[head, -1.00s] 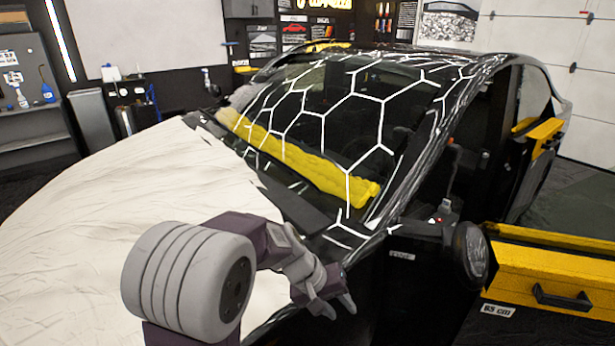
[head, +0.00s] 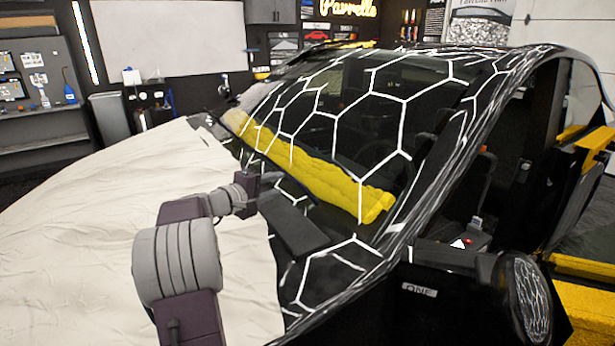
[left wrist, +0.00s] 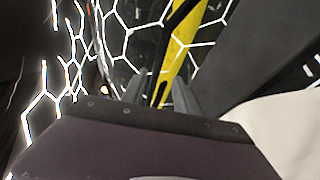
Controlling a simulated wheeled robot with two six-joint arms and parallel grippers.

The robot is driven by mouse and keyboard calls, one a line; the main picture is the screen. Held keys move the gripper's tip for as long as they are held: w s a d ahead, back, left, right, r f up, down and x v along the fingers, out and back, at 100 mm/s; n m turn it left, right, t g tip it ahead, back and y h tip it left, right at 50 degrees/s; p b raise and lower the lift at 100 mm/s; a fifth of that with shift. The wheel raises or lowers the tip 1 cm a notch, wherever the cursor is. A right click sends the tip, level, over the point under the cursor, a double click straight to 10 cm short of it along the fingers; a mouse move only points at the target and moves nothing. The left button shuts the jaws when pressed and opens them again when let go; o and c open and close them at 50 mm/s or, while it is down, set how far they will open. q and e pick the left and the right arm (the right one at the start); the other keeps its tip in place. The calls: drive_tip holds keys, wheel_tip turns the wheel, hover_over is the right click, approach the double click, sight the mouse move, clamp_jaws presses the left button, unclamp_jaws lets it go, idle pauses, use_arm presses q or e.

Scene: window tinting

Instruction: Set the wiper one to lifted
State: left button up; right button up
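In the left wrist view a thin black bar, which looks like a wiper arm (left wrist: 167,48), runs down over the glass to between my left gripper's fingers (left wrist: 160,95). The two grey fingers stand apart, one on each side of it. I cannot tell whether they touch it. In the head view my left gripper (head: 260,182) is at the base of the windshield (head: 345,115), mostly hidden behind its own wrist. The wiper does not show clearly there, and I cannot tell whether it is lifted. My right gripper is not in view.
A yellow padded roll (head: 310,172) lies along the windshield base. A dark panel (head: 292,226) is right of my gripper. A white cover (head: 80,225) lies over the hood. A side mirror (head: 525,300) and a label reading ONE (head: 419,290) are at lower right.

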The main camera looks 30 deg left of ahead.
sight(289, 178)
use_arm(q)
drive_tip(key=shift+s+a+r, duration=0.1)
drive_tip(key=shift+s+r, duration=0.1)
drive_tip(key=shift+s, duration=0.05)
drive_tip(key=shift+s+r, duration=0.2)
drive_tip(key=shift+s, duration=0.2)
drive_tip(key=shift+w, duration=0.35)
drive_tip(key=p+x, duration=0.1)
drive_tip(key=x, duration=0.6)
drive_tip(key=shift+w+f+p, duration=0.1)
drive_tip(key=shift+w+p, duration=0.05)
drive_tip(key=shift+p, duration=0.2)
drive_tip(key=shift+w, duration=0.35)
drive_tip(key=shift+w+f, duration=0.1)
drive_tip(key=shift+f, duration=0.05)
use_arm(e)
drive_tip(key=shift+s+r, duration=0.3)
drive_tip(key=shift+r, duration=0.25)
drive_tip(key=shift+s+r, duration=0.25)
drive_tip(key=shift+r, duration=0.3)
use_arm(q)
clamp_jaws()
